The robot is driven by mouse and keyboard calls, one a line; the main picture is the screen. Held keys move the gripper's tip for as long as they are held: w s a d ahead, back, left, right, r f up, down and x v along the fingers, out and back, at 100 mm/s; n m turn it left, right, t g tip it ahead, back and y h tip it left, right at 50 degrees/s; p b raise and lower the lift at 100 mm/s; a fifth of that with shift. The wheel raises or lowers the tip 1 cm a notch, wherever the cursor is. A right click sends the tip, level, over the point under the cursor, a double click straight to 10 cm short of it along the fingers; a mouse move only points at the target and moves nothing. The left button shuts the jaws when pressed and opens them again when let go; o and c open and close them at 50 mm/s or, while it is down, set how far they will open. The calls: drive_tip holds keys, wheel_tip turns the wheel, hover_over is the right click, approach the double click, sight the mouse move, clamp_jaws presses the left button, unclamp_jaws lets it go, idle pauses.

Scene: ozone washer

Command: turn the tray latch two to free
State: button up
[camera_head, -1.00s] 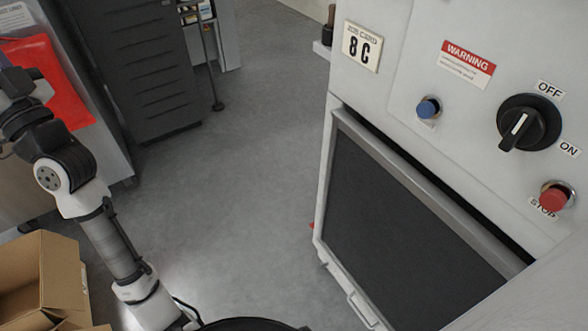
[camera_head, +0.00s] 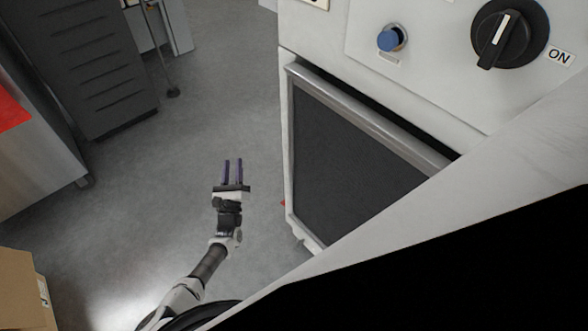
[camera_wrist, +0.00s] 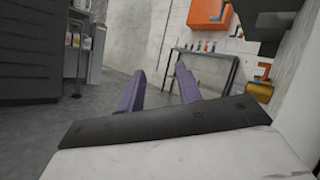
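No tray latch can be made out in either current view. The washer (camera_head: 360,30) is the white machine on the right, with a dark front panel (camera_head: 350,160) framed in grey. My gripper (camera_head: 232,163) is left of that panel, apart from it, over the floor. Its two purple fingers stand apart with nothing between them. The wrist view shows the same open, empty gripper (camera_wrist: 160,75), pointing past the machine into the room. A white strip and black cover the lower right of the head view and hide the machine's lower right part.
A blue button (camera_head: 388,40) and a black rotary knob (camera_head: 508,35) are on the washer's upper front. A cardboard box (camera_head: 20,290) is at lower left, a dark cabinet (camera_head: 80,65) at upper left. A side table (camera_wrist: 210,60) stands farther off. Floor between is clear.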

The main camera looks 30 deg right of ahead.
drive_tip(key=s+a+f+m+g+h+b, duration=0.1)
drive_tip(key=s+a+f+m+g+h, duration=0.15)
drive_tip(key=s+f+m+g, duration=0.8)
drive_tip(key=s+a+f+m+g+h+b, duration=0.1)
drive_tip(key=s+a+f+m+g+h, duration=0.3)
drive_tip(key=s+f, duration=1.05)
drive_tip(key=w+d+g+y+b, duration=0.1)
drive_tip(key=w+d+g+b, duration=0.1)
drive_tip(key=d, duration=1.2)
drive_tip(key=shift+w+d+f+m, duration=0.2)
drive_tip(key=shift+d+f+m, duration=0.1)
drive_tip(key=shift+d+m, duration=0.05)
drive_tip(key=shift+y, duration=0.25)
clamp_jaws()
